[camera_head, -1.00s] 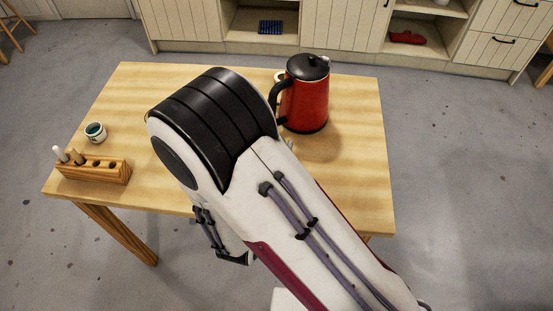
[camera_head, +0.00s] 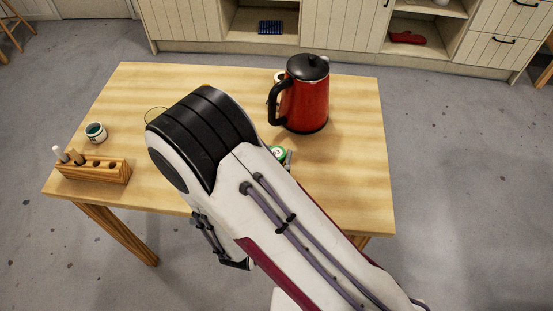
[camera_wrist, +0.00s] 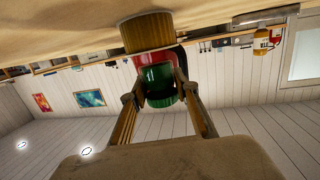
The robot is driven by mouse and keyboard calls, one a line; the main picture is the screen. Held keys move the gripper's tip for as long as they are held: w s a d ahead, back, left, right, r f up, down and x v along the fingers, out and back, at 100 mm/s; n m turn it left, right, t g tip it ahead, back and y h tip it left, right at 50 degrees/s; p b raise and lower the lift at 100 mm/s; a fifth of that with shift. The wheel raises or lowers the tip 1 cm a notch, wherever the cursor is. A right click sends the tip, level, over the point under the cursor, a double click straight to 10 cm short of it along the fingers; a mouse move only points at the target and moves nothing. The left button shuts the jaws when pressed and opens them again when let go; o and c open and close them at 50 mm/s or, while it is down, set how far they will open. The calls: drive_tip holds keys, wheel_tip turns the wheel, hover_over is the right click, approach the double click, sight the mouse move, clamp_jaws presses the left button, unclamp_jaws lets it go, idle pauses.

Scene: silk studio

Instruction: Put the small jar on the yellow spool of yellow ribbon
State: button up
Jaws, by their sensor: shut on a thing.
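My gripper (camera_wrist: 162,98) is shut on a small green jar (camera_wrist: 158,82), with one finger on each side of it. In the head view the jar's green and white top (camera_head: 278,153) shows beside my arm, above the table. In the wrist view, which is upside down, a yellow spool (camera_wrist: 148,32) stands on the table beyond the jar. The two overlap in the picture; I cannot tell the gap between them. In the head view my arm hides most of the middle of the table, and I cannot make out this spool clearly.
A red kettle (camera_head: 305,98) with a black handle stands at the back right of the table (camera_head: 350,180). A pale round thing (camera_head: 280,77) is partly behind it. A small jar (camera_head: 95,132) and a wooden block with pegs (camera_head: 95,171) are at the left. The right front is clear.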

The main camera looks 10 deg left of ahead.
drive_tip(key=shift+f, duration=0.6)
drive_tip(key=shift+f, duration=0.15)
drive_tip(key=o, duration=1.2)
drive_tip(key=shift+c, duration=0.2)
drive_tip(key=shift+v, duration=6)
drive_tip(key=shift+w, duration=0.1)
